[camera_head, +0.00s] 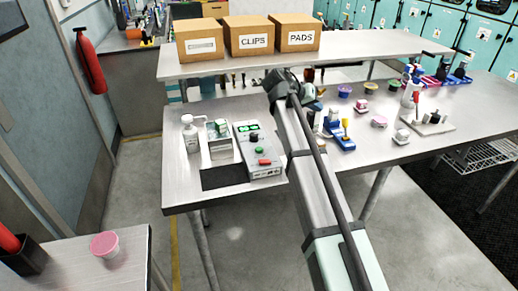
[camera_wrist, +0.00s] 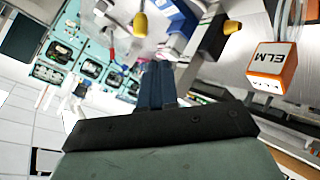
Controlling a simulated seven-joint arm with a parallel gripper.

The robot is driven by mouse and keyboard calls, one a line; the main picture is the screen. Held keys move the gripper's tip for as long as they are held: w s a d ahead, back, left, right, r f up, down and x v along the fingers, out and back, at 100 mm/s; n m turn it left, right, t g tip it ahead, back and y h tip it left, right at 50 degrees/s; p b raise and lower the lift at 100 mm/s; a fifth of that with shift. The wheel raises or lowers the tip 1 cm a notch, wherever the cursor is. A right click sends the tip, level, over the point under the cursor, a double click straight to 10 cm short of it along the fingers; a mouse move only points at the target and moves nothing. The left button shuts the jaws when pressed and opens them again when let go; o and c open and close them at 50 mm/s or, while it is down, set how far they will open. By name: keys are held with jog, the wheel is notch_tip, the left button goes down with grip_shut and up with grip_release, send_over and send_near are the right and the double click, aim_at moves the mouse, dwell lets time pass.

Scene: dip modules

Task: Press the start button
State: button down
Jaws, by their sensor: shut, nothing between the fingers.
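A grey control box (camera_head: 258,165) stands on the metal workbench, left of my arm in the head view. Its top carries green lit displays (camera_head: 247,128), a dark knob (camera_head: 254,138), a green button (camera_head: 260,150) and a red button (camera_head: 264,162). No start label is readable. My gripper (camera_wrist: 157,70) shows in the wrist view with its dark fingers together and nothing between them. In the head view the wrist is above the bench, beyond and right of the box; the fingers cannot be made out. The control box is not recognisable in the wrist view.
A white pump bottle (camera_head: 191,134) and a tray of glassware (camera_head: 220,140) stand left of the box. Blue tools (camera_head: 340,135) and small cups are right of my arm. A raised shelf (camera_head: 350,50) bears cartons behind. An orange-white ELM box (camera_wrist: 272,68) shows in the wrist view.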

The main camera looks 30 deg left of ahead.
notch_tip(320, 180, up, 2)
jog(key=g, duration=0.2)
send_over(256, 149)
jog(key=shift+m, duration=0.3)
jog(key=shift+f+t+y, duration=0.15)
jog(key=shift+t+y, duration=0.15)
jog(key=shift+f, duration=4.25)
jog(key=shift+f, duration=0.15)
jog(key=shift+f, duration=0.3)
jog(key=shift+f, duration=0.4)
jog(key=shift+r, duration=0.85)
